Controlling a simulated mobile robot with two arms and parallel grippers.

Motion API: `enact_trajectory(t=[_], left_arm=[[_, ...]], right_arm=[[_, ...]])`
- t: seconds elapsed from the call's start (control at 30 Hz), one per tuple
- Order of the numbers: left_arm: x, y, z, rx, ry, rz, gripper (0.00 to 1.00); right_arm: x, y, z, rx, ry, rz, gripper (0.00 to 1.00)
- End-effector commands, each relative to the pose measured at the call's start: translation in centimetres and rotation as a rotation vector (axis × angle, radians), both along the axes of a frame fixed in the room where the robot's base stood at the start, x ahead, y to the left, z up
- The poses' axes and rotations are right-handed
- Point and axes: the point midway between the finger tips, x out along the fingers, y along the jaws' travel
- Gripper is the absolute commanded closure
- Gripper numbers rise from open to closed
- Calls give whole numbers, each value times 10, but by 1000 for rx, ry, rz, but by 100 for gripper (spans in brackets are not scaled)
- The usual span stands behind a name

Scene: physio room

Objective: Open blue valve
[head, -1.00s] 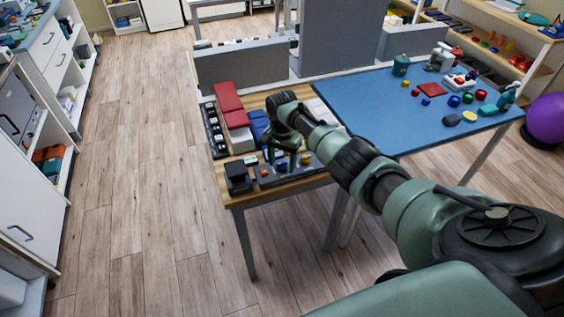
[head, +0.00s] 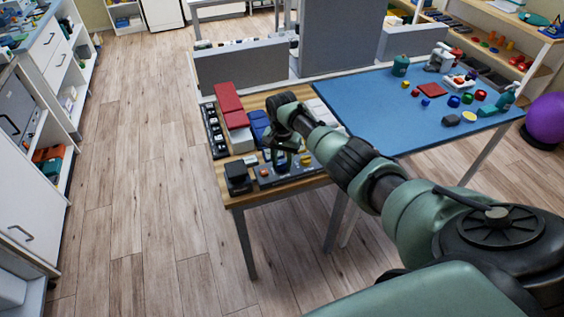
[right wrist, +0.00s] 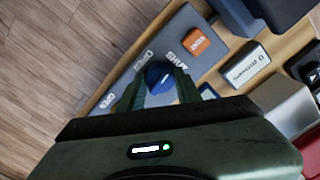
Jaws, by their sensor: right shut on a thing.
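The blue valve (right wrist: 158,74) is a round blue knob with a small pale mark on top. It sits on a grey panel (right wrist: 150,45) with printed OPEN and SHUT labels. In the right wrist view the two green fingers of my right gripper (right wrist: 160,84) stand on either side of the knob, shut on it. In the head view my right gripper (head: 284,162) reaches down to the panel (head: 262,175) at the table's front edge, largely covering the knob. A yellow knob (head: 306,159) is just right of the gripper. My left gripper is not in view.
A black box (head: 238,178) stands left of the panel. Red blocks (head: 228,97) lie behind. A blue-topped table (head: 385,110) adjoins on the right. The floor at left is clear.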

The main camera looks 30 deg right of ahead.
Motion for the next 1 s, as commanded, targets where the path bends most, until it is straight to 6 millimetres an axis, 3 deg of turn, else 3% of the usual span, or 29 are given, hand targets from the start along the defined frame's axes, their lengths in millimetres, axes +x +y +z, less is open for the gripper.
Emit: enact_trajectory(t=[1.0], left_arm=[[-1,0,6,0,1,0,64]], right_arm=[[1,0,1,0,-3,942,100]])
